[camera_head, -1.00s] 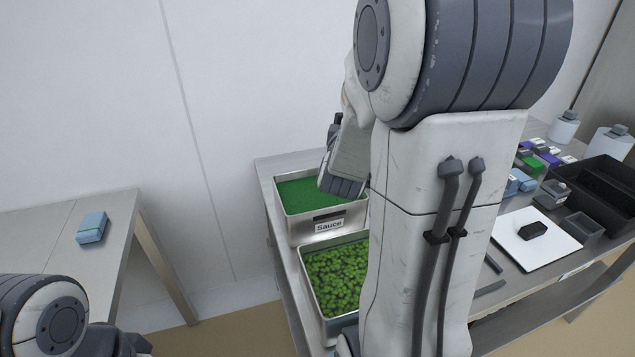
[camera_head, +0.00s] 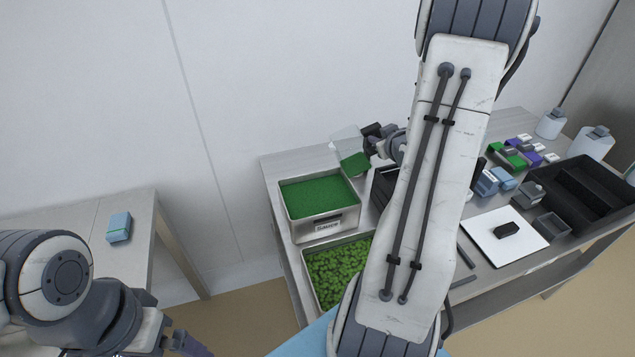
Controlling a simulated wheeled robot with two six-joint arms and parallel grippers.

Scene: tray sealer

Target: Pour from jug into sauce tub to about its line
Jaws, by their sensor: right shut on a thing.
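The steel tub labelled "Sauce" (camera_head: 304,233) stands at the left end of the right-hand table, with a green surface inside. My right gripper (camera_head: 371,146) is shut on a clear jug (camera_head: 346,140) just behind and right of the tub. The jug is tilted, with green contents in its lower part, and no stream shows. Its handle is mostly hidden by the gripper. My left gripper (camera_head: 187,344) is at the bottom edge, partly cut off, and its opening cannot be made out.
A tub of green pieces (camera_head: 335,272) stands in front of the sauce tub. My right arm hides the table's middle. A white board (camera_head: 488,243) with a black block, black bins (camera_head: 585,195) and small packs are to the right. A blue pack (camera_head: 119,227) lies on the left table.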

